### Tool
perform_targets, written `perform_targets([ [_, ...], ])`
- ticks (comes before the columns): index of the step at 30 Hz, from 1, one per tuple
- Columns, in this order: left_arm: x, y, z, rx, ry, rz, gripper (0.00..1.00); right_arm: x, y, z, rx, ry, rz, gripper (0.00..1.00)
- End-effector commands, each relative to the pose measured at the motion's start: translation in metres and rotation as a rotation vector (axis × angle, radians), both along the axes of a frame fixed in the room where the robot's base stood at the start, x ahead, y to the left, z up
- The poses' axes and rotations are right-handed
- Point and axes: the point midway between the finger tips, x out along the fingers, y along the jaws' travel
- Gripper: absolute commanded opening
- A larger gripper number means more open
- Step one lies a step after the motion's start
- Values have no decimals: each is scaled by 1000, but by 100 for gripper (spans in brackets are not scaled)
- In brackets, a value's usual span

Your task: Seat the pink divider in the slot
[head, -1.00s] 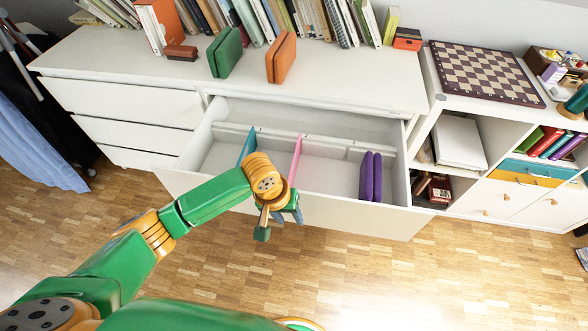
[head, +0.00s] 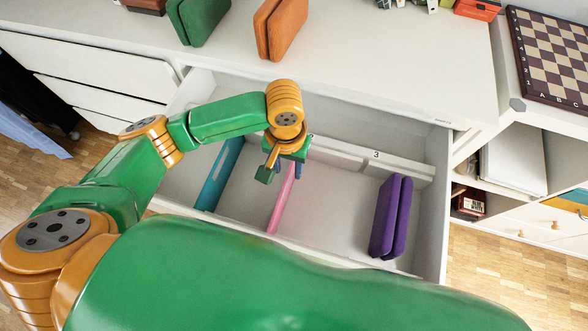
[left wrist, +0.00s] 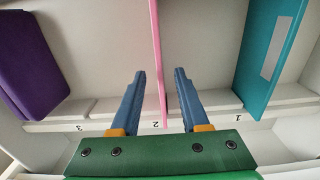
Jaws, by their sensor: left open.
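The pink divider (head: 281,204) is a thin panel inside the open drawer, running front to back. In the left wrist view the pink divider (left wrist: 158,50) shows edge-on, its end at the white rail (left wrist: 260,113) beside the label 2. I cannot tell whether it sits down in the slot there. My left gripper (head: 288,170) is over the divider's far end, jaws open. In the left wrist view its blue fingers (left wrist: 160,73) stand on either side of the divider, with a gap on each side. My right gripper is not in view.
A teal divider (head: 218,176) stands left of the pink one, near label 1. Two purple pieces (head: 390,217) stand at the drawer's right. Green (head: 200,20) and orange (head: 280,28) pieces stand on the cabinet top. The drawer floor between pink and purple is clear.

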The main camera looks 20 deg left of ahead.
Motion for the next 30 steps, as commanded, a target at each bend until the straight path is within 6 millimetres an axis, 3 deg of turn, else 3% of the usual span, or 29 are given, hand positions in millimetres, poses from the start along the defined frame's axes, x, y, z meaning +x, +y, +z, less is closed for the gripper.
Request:
perform_targets([
  [1, 0, 0, -12, 0, 0, 0, 45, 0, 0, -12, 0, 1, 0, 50],
  [8, -2, 0, -31, 0, 3, -1, 45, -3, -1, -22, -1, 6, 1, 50],
  [16, -12, 0, -80, 1, 1, -1, 45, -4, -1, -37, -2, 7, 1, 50],
  [24, -11, 0, -85, 0, -2, -2, 45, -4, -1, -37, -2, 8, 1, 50],
  [29, -11, 0, -85, 0, -1, -2, 4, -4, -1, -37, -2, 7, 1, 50],
  [30, -11, 0, -85, 0, -1, -2, 0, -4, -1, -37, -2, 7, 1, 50],
])
